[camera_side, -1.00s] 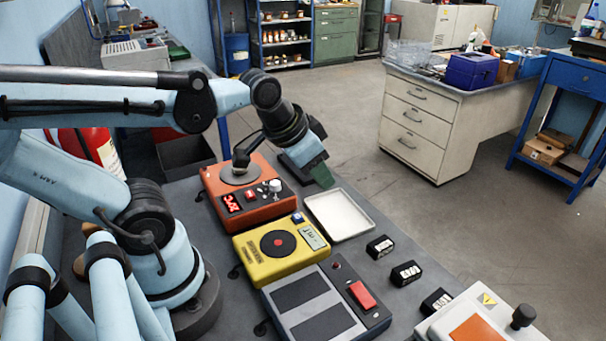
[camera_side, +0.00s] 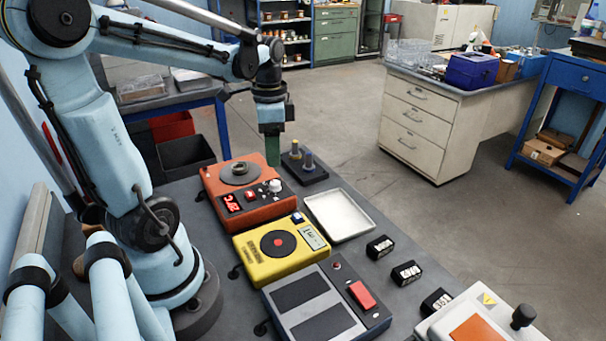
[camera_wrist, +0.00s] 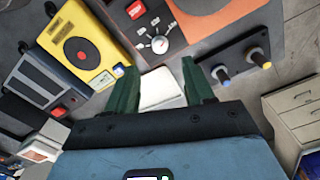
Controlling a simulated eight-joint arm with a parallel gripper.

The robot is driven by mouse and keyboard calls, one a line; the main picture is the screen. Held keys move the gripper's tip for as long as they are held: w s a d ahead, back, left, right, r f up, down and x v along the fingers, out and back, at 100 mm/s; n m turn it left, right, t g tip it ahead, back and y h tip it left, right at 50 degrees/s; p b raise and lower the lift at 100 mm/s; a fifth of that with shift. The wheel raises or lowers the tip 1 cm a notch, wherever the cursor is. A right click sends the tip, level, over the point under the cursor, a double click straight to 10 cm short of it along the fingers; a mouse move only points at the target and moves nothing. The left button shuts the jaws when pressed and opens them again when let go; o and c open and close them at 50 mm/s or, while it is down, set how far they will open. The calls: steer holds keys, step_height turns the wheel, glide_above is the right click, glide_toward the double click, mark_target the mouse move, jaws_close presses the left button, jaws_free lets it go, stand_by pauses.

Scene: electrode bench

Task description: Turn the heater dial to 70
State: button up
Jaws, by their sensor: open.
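The orange heater (camera_side: 248,192) stands on the bench with a red lit display, a red button and a round plate on top. Its dial (camera_side: 274,186) is a pale knob at the front right corner. In the wrist view the dial (camera_wrist: 159,45) has a dark scale around it with white numbers; the exact setting is too small to read surely.
A black holder (camera_side: 305,172) with two upright posts stands right of the heater. A white tray (camera_side: 340,228), a yellow device (camera_side: 258,262) and a grey device (camera_side: 300,312) are nearer. Several black labelled blocks (camera_side: 380,247) line the right edge.

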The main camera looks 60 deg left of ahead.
mark_target(275, 182)
steer(key=shift+f, duration=3.95)
jaws_close()
